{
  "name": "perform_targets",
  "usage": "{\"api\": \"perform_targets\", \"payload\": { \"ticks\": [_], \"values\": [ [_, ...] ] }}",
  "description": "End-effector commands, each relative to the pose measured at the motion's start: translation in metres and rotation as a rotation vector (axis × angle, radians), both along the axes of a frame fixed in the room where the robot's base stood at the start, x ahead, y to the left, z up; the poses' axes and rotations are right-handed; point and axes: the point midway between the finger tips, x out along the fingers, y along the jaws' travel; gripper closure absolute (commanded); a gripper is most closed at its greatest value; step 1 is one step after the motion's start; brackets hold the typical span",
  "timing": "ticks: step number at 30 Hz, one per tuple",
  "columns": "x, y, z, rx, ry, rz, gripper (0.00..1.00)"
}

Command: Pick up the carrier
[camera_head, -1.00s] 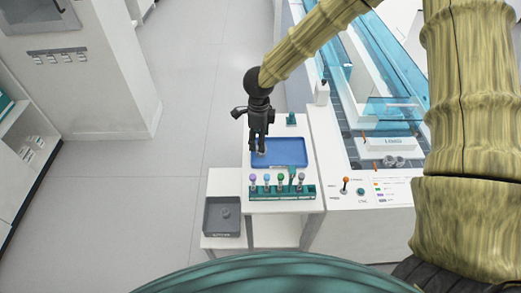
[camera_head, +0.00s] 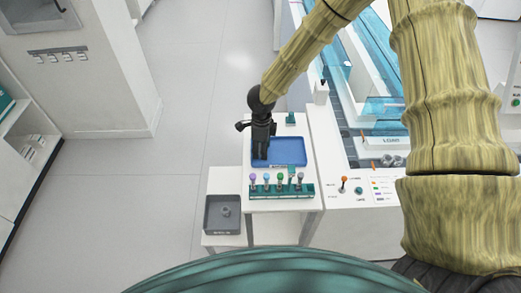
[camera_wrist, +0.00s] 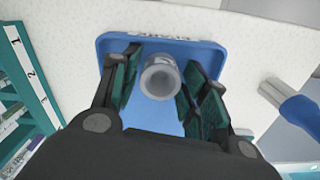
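A grey hollow cylinder (camera_wrist: 160,77), which looks like the carrier, stands in the blue tray between my fingers in the wrist view. My gripper (camera_wrist: 164,88) is open around it, pointing down, with a gap showing on either side. Whether a finger touches it lower down I cannot tell. In the head view my gripper (camera_head: 261,157) is over the left part of the blue tray (camera_head: 290,152), and it hides the cylinder.
A teal rack (camera_head: 283,191) with several colour-topped tubes stands at the tray's near side. A grey bin (camera_head: 223,214) stands lower left. A small teal block (camera_head: 290,118) is behind the tray. The track bench (camera_head: 350,197) is to the right. A blue-and-grey rod (camera_wrist: 290,105) lies right in the wrist view.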

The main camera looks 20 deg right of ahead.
Motion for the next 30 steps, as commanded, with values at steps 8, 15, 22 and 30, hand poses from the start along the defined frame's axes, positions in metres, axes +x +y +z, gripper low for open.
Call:
{"api": "perform_targets", "payload": {
  "ticks": [8, 15, 22, 30],
  "values": [
    [0.0, 0.0, 0.0, 0.0, 0.0, 0.0, 0.79],
    [0.0, 0.0, 0.005, 0.0, -0.001, -0.001, 0.79],
    [0.001, 0.0, 0.036, 0.002, -0.002, -0.003, 0.79],
    [0.001, 0.0, 0.081, 0.002, -0.002, -0.001, 0.79]
  ]
}}
